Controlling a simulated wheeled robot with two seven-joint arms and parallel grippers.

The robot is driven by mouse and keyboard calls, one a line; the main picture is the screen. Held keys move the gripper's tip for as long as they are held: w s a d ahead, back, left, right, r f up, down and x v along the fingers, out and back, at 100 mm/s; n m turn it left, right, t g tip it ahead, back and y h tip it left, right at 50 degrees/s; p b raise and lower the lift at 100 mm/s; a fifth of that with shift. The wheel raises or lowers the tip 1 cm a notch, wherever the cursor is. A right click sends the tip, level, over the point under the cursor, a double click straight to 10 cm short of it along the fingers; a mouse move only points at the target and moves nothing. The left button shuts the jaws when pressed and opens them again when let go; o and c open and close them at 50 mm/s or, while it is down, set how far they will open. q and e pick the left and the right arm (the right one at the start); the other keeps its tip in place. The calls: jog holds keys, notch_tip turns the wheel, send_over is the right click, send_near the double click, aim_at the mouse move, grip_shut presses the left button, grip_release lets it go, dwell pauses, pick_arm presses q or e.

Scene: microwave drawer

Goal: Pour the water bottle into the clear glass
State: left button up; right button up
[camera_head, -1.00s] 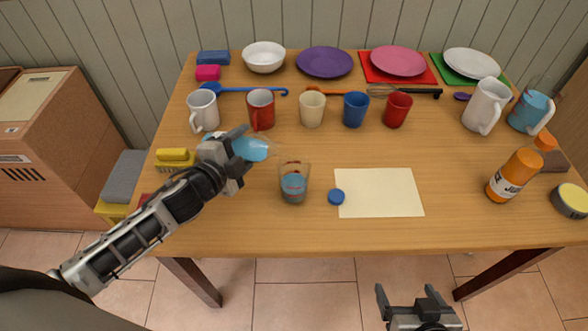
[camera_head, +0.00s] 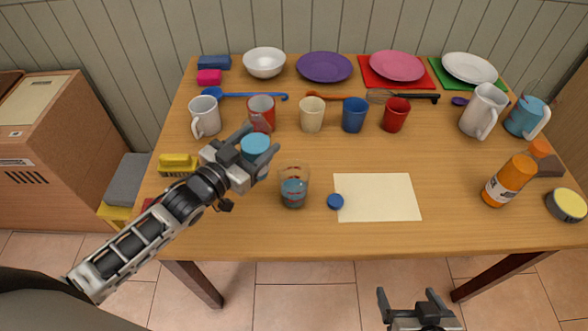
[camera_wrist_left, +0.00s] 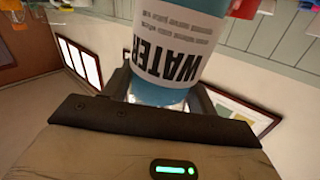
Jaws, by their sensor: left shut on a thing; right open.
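The water bottle (camera_head: 256,145) is in my left gripper (camera_head: 257,152), above the table and to the left of the clear glass. In the left wrist view its white WATER label (camera_wrist_left: 180,48) shows, with blue liquid around it; the mouth is out of view. In the head view the bottle looks nearly upright, its lower part hidden by the gripper. The clear glass (camera_head: 294,188) stands upright on the table with blue water in it. My right gripper (camera_head: 411,296) is open and empty in front of the table.
A blue cap (camera_head: 335,201) lies by a cream sheet (camera_head: 385,197). Cups stand behind, including a red mug (camera_head: 261,113) close behind the bottle. A yellow block (camera_head: 176,163) lies left of the gripper. An orange bottle (camera_head: 510,181) stands at right. Table front is mostly clear.

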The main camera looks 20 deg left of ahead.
aim_at(253, 129)
pick_arm(q)
jog(key=shift+r, duration=2.1)
